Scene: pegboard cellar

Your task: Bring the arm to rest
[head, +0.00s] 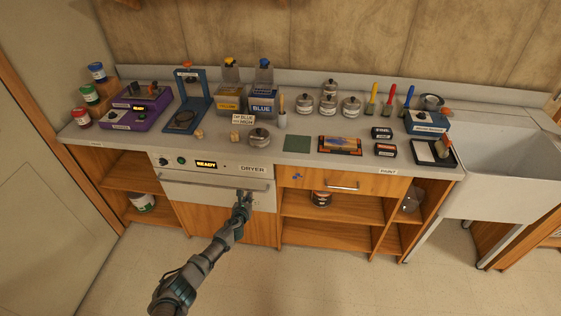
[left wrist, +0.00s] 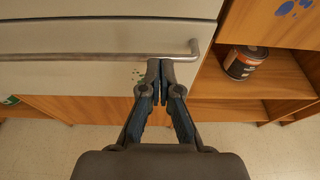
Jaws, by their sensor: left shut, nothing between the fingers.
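My left gripper (head: 243,196) is in front of the dryer drawer, near the right end of its bar handle (head: 215,187). In the left wrist view the gripper (left wrist: 160,66) is shut and empty, with its fingertips together just below or at the handle (left wrist: 100,57). I cannot tell whether the fingertips touch the bar. The dryer front (head: 170,164) carries a lit "READY" display, and its drawer looks closed. My right gripper shows in neither view.
A shelf to the right holds a can (head: 321,198), also in the left wrist view (left wrist: 243,62). A sink (head: 510,160) stands at right. The floor in front is clear.

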